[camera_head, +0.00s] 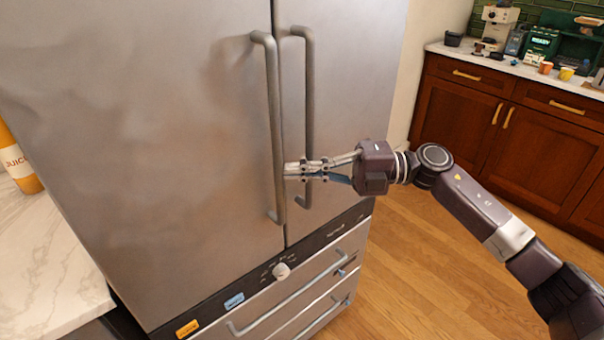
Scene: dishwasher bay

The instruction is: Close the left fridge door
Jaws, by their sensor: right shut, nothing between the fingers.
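The left fridge door (130,140) is a large steel panel with a long vertical handle (273,130) near its right edge. It looks flush with the right fridge door (350,60), with a narrow dark seam between them. The right door has its own vertical handle (308,75). My right gripper (290,170) is shut and empty. My left gripper is out of view.
A marble counter (45,250) with an orange juice bottle (20,160) is at left. Wooden cabinets (540,140) stand at right. Wooden floor (430,270) is open between.

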